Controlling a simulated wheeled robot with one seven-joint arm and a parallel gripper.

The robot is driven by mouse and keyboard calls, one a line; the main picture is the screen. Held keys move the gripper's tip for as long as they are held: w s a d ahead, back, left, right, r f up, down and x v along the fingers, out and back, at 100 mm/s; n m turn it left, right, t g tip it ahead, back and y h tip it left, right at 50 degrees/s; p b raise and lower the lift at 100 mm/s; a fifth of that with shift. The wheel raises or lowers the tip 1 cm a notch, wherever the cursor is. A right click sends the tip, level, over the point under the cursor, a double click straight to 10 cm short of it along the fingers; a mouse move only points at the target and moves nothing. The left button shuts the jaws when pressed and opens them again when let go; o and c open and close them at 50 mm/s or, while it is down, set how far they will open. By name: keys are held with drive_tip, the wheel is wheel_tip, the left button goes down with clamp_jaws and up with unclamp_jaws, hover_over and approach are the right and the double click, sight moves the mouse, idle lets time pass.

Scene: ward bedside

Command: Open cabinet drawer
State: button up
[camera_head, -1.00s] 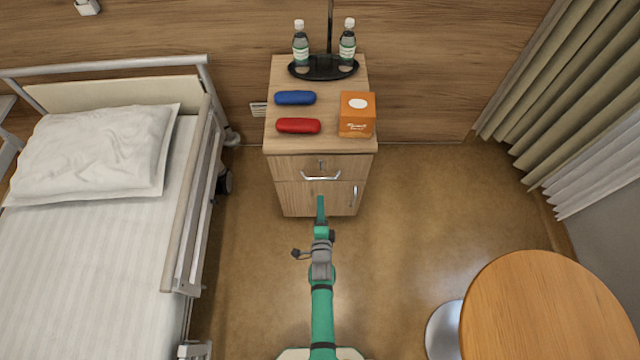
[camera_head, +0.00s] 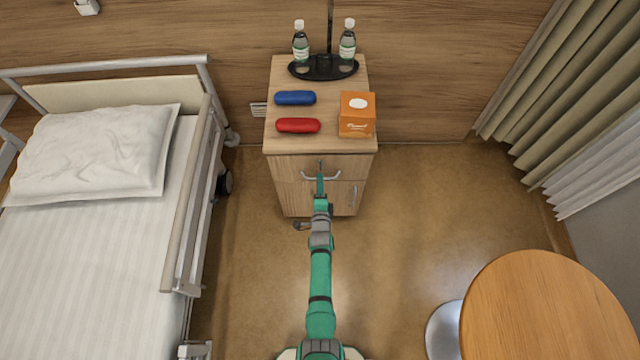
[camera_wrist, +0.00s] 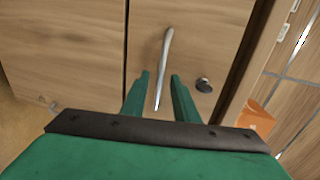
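The wooden bedside cabinet (camera_head: 284,190) stands against the wall, with its drawer (camera_head: 290,166) closed above a door. The drawer's curved metal handle (camera_head: 334,177) shows at the front, and it also shows in the wrist view (camera_wrist: 165,65). My gripper (camera_head: 320,174) is at the handle, its green fingers partly covering the handle's middle in the head view. In the wrist view my gripper (camera_wrist: 161,82) has its two fingers apart, one on each side of the handle bar. I cannot tell whether either finger touches it. A dark round lock (camera_wrist: 203,85) sits beside the handle.
The cabinet top holds a blue case (camera_head: 295,98), a red case (camera_head: 298,125), an orange box (camera_head: 357,115) and two bottles on a black tray (camera_head: 324,73). A bed (camera_head: 90,250) is at left, a round table (camera_head: 550,310) at lower right.

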drive_tip(key=shift+c, duration=0.7)
drive_tip(key=c, duration=0.5)
drive_tip(key=shift+a, duration=0.1)
clamp_jaws()
drive_tip(key=shift+a, duration=0.2)
